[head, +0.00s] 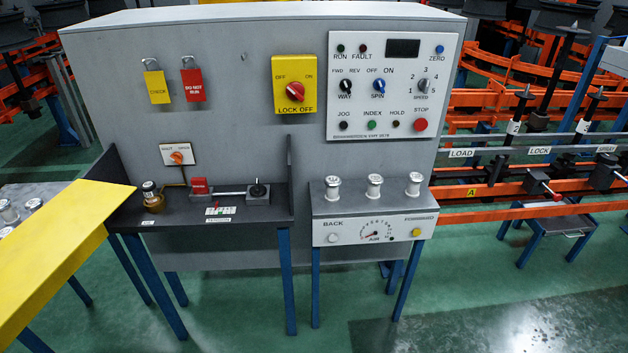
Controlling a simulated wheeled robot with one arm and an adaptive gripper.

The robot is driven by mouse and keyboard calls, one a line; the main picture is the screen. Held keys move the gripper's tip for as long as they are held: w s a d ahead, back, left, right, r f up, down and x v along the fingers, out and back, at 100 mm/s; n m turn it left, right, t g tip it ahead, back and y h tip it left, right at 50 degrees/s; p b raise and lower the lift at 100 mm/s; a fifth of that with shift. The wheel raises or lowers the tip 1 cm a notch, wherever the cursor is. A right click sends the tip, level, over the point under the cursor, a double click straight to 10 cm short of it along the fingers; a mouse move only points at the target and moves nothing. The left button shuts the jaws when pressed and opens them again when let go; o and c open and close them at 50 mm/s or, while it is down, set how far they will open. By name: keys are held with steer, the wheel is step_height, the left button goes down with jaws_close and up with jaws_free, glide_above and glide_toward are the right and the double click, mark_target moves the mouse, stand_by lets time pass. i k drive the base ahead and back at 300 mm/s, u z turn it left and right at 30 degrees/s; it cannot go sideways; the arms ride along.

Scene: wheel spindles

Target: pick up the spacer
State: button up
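No part is labelled as a spacer, and I cannot tell for sure which one it is. Silver spool-shaped pieces stand upright in a row on the grey shelf (352,208): a left one (332,188), a middle one (374,186) and a right one (414,184). They stand apart from each other. Other short silver cylinders (8,211) sit at the far left edge, partly cut off or hidden by a yellow slab. My gripper is not in view.
The yellow slab (55,250) covers the lower left. A dark bench (220,205) holds a brass-based fitting (152,197), a red block (199,186) and a rod with a black knob (259,189). A grey cabinet (230,130) stands behind.

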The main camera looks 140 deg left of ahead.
mark_target(199, 186)
steer(key=z, duration=2.25)
steer(key=k, duration=2.55)
steer(key=z, duration=1)
